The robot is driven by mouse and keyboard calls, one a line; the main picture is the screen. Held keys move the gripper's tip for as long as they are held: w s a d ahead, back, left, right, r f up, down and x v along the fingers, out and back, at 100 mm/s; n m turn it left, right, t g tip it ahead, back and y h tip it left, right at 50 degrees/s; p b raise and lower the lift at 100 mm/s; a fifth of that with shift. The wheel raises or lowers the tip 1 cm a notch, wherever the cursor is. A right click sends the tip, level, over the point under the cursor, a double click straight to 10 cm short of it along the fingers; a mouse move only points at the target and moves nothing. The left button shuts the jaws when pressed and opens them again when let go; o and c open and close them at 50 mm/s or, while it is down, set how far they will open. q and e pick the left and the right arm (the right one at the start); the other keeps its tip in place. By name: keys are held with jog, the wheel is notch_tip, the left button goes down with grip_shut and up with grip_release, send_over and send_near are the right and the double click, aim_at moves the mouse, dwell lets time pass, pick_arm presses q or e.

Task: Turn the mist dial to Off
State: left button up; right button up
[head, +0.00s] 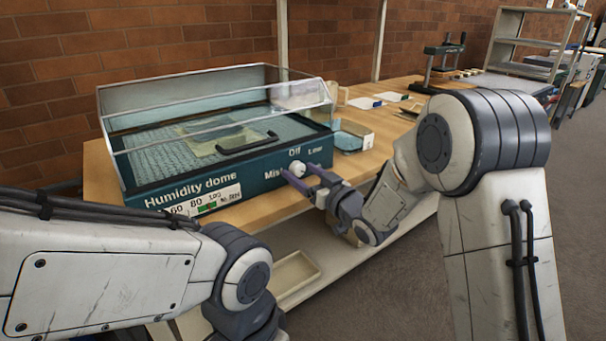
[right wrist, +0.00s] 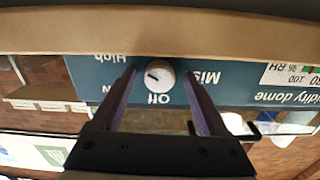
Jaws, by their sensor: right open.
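The mist dial (head: 297,169) is a small white knob on the dark teal front panel of the humidity dome (head: 150,199), below the word Off. In the right wrist view, where the panel appears upside down, the dial (right wrist: 160,76) has a dark pointer mark aimed left, away from Off, towards the Low and High side. Low is mostly hidden by a finger. My right gripper (head: 298,173) is open, its fingertips on either side of the dial; I cannot tell whether they touch it. My left arm comes in at lower left; its gripper is out of view.
A teal open box (head: 352,137) stands right of the dome on the wooden bench (head: 262,211). A pale tray (head: 290,274) lies on the lower shelf. A press (head: 443,60) stands farther back.

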grip_shut()
jog(key=n+b, duration=0.2)
jog(key=shift+f+n+b, duration=0.2)
jog(key=shift+n+b, duration=0.2)
jog(key=n+b, duration=0.2)
jog(key=shift+n, duration=0.4)
jog(key=n+b, duration=1.4)
jog(key=shift+b, duration=0.35)
jog(key=shift+r+n+b, duration=0.15)
jog(key=shift+n+b, duration=1.4)
jog(key=shift+n, duration=0.65)
